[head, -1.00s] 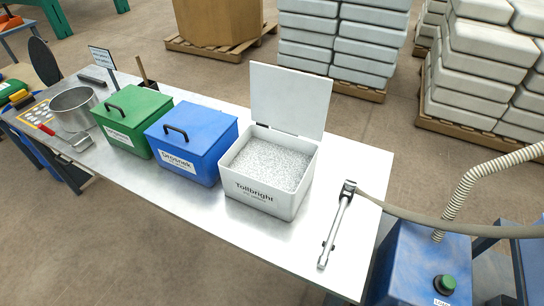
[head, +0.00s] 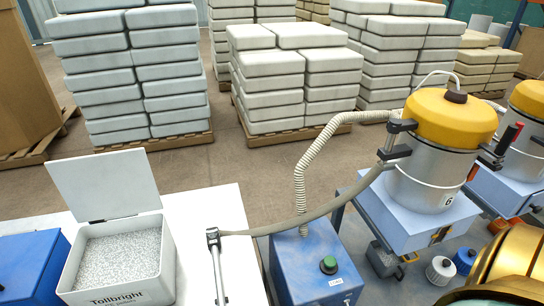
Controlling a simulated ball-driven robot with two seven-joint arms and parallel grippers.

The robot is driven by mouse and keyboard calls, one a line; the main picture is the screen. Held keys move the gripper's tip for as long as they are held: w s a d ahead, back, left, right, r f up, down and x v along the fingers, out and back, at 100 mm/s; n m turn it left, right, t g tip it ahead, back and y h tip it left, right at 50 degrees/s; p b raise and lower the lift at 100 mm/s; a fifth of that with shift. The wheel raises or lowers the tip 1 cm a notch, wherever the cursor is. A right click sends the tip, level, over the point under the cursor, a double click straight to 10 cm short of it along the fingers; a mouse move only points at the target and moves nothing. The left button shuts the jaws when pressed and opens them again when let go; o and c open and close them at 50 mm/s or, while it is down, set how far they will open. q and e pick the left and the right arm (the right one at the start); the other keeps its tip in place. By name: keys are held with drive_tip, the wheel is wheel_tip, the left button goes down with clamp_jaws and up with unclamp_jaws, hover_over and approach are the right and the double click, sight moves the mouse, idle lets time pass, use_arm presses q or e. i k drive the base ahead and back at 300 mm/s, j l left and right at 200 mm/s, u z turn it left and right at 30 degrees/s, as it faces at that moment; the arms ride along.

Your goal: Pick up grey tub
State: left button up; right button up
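No gripper of mine shows in the head view. The nearest match on the table is an open whitish tub labelled Tollbright (head: 118,262), filled with light grey pellets, its lid (head: 105,186) standing up at the back. Its lower front is cut off by the picture's edge. A small grey container (head: 383,258) sits low below the front of the yellow-topped machine, partly hidden. I cannot tell which of these is the grey tub.
A metal suction wand (head: 215,262) lies on the white table, its hose running to the yellow-topped hopper (head: 445,130). A blue box with a green button (head: 318,270) stands beside the table. A blue tub (head: 30,268) is at left. Pallets of sacks (head: 295,75) stand behind.

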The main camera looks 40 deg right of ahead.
sight(390, 261)
drive_tip(key=z, duration=2.3)
drive_tip(key=l+u, duration=0.1)
drive_tip(key=u, duration=0.5)
drive_tip(key=l+u, duration=0.45)
drive_tip(key=l, duration=0.35)
drive_tip(key=l+u, duration=0.5)
drive_tip(key=l, duration=0.3)
drive_tip(key=l+u, duration=0.1)
drive_tip(key=l, duration=1.65)
